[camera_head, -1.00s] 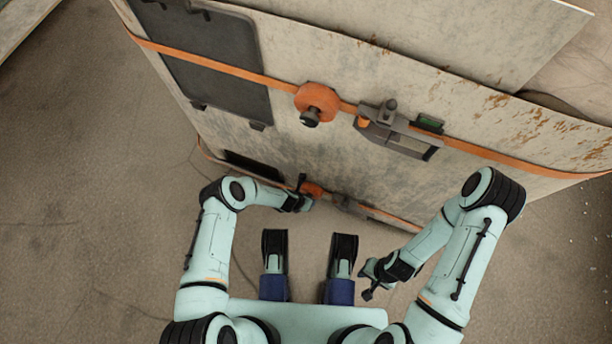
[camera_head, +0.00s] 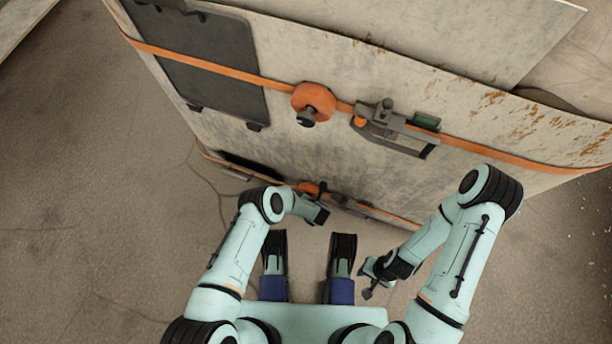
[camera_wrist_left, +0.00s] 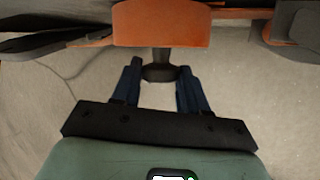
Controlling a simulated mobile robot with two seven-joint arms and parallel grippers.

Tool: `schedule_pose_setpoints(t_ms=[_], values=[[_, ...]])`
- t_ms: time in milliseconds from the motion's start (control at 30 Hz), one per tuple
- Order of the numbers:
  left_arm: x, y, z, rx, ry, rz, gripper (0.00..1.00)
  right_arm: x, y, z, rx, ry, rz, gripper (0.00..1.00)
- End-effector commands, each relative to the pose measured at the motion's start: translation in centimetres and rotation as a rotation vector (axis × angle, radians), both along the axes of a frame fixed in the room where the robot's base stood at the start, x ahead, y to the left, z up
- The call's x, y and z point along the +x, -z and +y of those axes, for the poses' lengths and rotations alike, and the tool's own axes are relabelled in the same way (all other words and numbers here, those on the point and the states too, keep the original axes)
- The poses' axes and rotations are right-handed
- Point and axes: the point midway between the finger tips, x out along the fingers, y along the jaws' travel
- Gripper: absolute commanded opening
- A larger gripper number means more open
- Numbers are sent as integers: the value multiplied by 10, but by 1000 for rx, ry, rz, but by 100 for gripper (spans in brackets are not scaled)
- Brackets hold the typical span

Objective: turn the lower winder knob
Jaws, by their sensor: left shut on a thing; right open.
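The lower winder (camera_head: 308,188) is an orange drum on the lower strap, low on the panel's face. It shows close up in the left wrist view (camera_wrist_left: 161,22), with its dark knob (camera_wrist_left: 160,72) below it. My left gripper (camera_wrist_left: 160,76) is shut on this knob, one finger on each side. In the head view the left gripper (camera_head: 320,214) is beside the lower winder, and its fingers and the knob are mostly hidden there. My right gripper (camera_head: 367,284) is open and empty, away from the panel.
An upper orange winder (camera_head: 313,101) with its own dark knob sits higher on the panel (camera_head: 290,60). A grey buckle (camera_head: 390,128) is on the upper strap to its right. A dark plate (camera_head: 212,62) is at upper left. Bare floor (camera_head: 90,220) lies at left.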

Motion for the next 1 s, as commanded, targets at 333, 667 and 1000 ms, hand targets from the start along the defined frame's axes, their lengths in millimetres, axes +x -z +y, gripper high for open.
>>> schedule_pose_setpoints(t_ms=[333, 667, 1000], values=[[0, 0, -2, 32, 2, -12, 13, -2, 1, 0, 0, 1, 6, 43], [0, 0, -2, 31, 1, -12, 68, -2, 1, 0, 0, 1, 6, 43], [-1, -3, -2, 32, 1, -11, 68, 0, -1, 0, 0, 0, -2, 43]])
